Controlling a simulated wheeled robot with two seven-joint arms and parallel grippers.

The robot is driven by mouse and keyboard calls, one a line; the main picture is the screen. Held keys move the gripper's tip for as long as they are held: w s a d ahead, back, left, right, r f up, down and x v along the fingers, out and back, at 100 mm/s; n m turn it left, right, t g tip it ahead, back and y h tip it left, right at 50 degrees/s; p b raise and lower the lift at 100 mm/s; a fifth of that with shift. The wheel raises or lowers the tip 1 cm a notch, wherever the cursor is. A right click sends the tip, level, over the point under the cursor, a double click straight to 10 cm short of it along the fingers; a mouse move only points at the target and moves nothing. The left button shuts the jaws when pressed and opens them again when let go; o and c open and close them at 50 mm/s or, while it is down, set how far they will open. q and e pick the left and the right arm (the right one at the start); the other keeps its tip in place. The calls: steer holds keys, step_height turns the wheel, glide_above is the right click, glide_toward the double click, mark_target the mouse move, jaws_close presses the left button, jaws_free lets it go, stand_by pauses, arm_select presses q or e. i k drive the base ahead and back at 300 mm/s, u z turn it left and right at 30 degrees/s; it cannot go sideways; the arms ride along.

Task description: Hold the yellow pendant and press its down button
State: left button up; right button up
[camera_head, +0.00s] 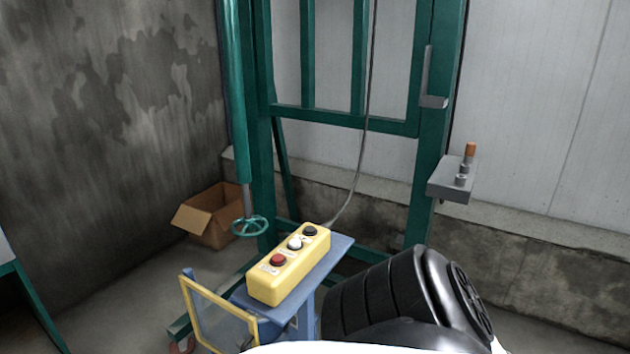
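The yellow pendant (290,264) lies on a narrow blue stand (335,248) in the lower middle of the head view. It is a long box, tilted away from me, with its button face up. A red button (278,259) is at the near end, a white one (295,243) in the middle and a black one (310,230) at the far end. The labels beside the buttons are too small to read. A grey cable (358,170) rises behind the pendant's far end. Neither of my grippers shows, and nothing visible holds the pendant.
A green steel frame (262,150) stands behind the stand, with a green handwheel (249,227) on its left. A grey control box (452,180) juts out at the right. A cardboard box (210,215) sits by the wall. A yellow-edged frame (218,318) stands left of the stand.

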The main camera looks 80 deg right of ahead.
mark_target(294, 243)
steer(key=k, duration=0.45)
steer(key=z, duration=0.9)
